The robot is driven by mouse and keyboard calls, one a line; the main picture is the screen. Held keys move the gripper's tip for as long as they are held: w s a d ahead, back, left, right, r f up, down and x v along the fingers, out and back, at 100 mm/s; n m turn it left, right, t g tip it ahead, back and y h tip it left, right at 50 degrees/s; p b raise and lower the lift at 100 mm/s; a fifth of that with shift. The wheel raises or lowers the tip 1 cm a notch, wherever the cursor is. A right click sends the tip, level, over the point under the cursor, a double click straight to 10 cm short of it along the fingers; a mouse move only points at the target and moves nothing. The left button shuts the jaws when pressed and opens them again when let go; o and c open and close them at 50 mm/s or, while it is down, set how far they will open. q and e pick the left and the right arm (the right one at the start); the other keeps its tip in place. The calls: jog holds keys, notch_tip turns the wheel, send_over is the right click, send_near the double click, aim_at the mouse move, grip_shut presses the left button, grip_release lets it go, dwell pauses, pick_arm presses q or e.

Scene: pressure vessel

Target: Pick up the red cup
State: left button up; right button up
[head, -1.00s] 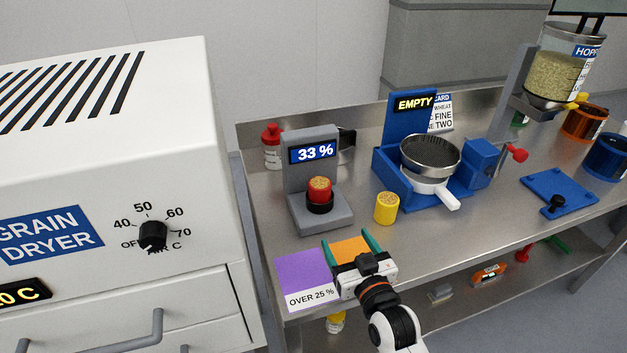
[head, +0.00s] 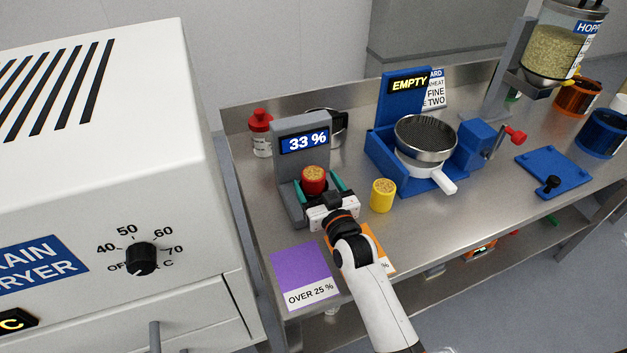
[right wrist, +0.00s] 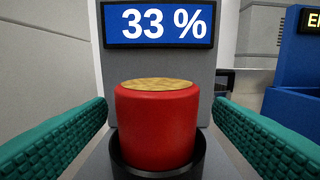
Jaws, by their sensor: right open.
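The red cup (head: 313,180), filled to the top with grain, stands upright in the black holder of the grey meter (head: 290,180), whose display reads 33 %. My right gripper (head: 321,187) is open at the meter, with a green finger on each side of the cup. In the right wrist view the cup (right wrist: 157,125) stands centred between the open fingers (right wrist: 157,128), with a gap on both sides. The black holder (right wrist: 190,165) surrounds its lower part. My left gripper is not in view.
A yellow cup (head: 382,196) of grain stands right of the meter, near a blue sieve unit (head: 385,155) marked EMPTY. A red-capped bottle (head: 261,135) stands behind. A purple mat (head: 300,268) and partly covered orange mat (head: 375,250) lie at the front. The grain dryer (head: 110,170) fills the left.

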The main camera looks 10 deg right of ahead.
aim_at(311, 172)
jog(key=w, duration=0.3)
jog(key=shift+w+a+r+p, duration=0.25)
jog(key=shift+a+p, duration=0.1)
jog(key=shift+w, duration=0.25)
jog(key=shift+s, duration=0.1)
jog(key=shift+c, duration=2)
jog(key=c, duration=0.8)
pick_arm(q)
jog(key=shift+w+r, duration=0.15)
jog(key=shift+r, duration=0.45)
pick_arm(e)
jog(key=shift+r, duration=0.1)
